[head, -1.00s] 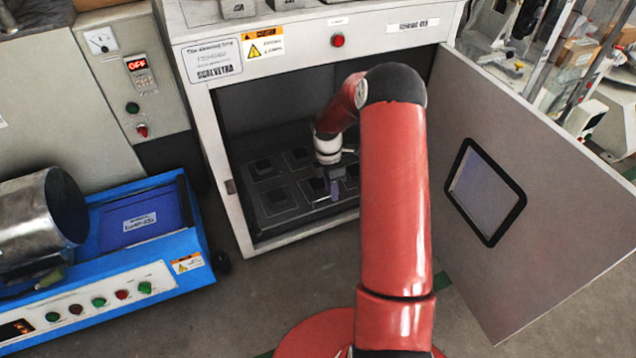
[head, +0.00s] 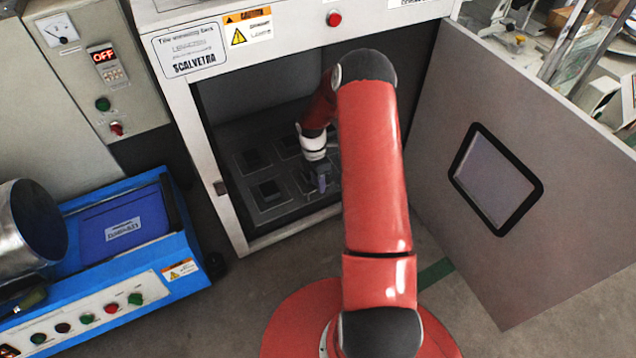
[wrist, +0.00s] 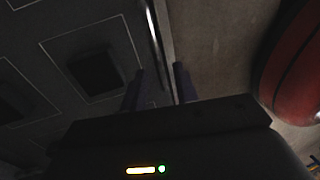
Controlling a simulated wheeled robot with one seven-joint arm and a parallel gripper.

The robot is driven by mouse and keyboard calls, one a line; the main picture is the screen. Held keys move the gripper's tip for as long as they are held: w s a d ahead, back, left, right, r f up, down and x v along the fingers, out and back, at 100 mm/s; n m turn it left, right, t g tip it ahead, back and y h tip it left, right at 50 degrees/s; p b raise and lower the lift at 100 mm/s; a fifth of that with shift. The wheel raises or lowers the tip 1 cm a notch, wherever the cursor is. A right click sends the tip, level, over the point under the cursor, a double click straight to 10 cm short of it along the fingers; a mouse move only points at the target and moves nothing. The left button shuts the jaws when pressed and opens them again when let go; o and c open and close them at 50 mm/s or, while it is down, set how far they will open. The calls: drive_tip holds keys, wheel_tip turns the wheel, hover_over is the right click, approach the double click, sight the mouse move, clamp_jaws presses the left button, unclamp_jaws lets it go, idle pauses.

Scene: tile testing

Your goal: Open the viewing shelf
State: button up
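The viewing shelf (head: 247,190) is a dark tray with square recesses, lying low inside the white cabinet. Its front edge is near the cabinet's opening and the shelf appears pushed in. My gripper (head: 320,184) points down at the shelf's front right part. In the wrist view the shelf surface (wrist: 55,38) fills the left, and a thin metal bar along its front edge (wrist: 160,45) runs down between my two fingers (wrist: 161,88). The fingers are apart, with a gap visible around the bar. Whether either finger touches the bar is too dark to tell.
The cabinet door (head: 570,165) with a small window stands wide open on the right. A blue machine (head: 105,270) with buttons and a metal drum (head: 32,220) stands at left. A grey control panel (head: 90,70) is behind it.

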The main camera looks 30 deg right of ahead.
drive_tip(key=shift+f, duration=0.25)
clamp_jaws()
